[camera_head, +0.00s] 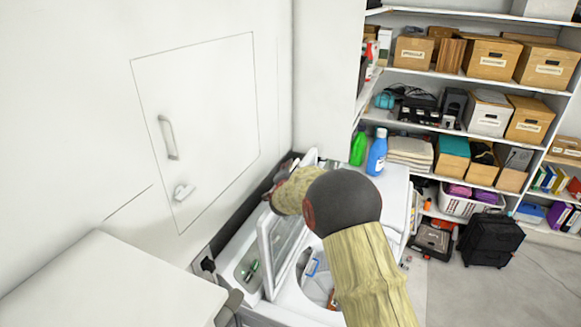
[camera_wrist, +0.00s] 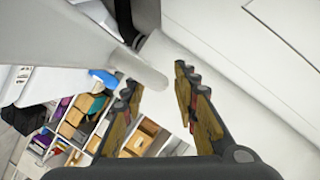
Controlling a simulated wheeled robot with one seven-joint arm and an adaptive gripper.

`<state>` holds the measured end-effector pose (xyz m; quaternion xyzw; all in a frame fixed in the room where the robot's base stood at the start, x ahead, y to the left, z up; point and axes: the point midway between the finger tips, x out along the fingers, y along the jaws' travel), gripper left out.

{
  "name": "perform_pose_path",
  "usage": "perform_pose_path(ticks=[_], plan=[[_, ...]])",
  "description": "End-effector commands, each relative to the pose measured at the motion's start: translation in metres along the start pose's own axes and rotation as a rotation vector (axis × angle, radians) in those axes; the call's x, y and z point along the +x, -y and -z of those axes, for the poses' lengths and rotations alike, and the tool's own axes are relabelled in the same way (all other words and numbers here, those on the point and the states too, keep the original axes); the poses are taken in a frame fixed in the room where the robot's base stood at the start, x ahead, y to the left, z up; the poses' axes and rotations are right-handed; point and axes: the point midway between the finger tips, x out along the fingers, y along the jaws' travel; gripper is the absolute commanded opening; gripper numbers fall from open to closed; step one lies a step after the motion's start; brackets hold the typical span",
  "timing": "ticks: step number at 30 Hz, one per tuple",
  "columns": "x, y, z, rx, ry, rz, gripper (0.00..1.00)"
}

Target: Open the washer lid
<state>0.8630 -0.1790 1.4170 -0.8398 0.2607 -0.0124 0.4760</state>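The white washer (camera_head: 305,305) stands below my arm, and its opening shows with a blue item and other small things inside. Its lid (camera_head: 274,266), a white frame around a clear panel, stands raised and steeply tilted at the left of the opening. My gripper (camera_head: 280,180) is at the far end of the lid, near the wall, partly hidden by my arm. In the wrist view my gripper (camera_wrist: 158,95) has its fingers apart with nothing held between them. A rounded white edge (camera_wrist: 145,70) lies just ahead of the fingers; whether it touches them I cannot tell.
A green bottle (camera_head: 358,148) and a blue bottle (camera_head: 377,152) stand on the white surface right of my gripper. A wall with a handled panel (camera_head: 195,120) is at left, a white cabinet top (camera_head: 110,285) in front. Shelves with boxes (camera_head: 491,58) fill the right.

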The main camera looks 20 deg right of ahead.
Motion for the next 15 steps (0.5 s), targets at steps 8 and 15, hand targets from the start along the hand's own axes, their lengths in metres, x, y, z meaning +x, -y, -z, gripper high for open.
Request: perform_pose_path(ticks=[8, 15], plan=[[0.022, 0.002, 0.001, 0.0, 0.0, 0.002, 0.29], [0.025, 0.001, 0.0, 0.0, 0.001, 0.001, 0.29]])
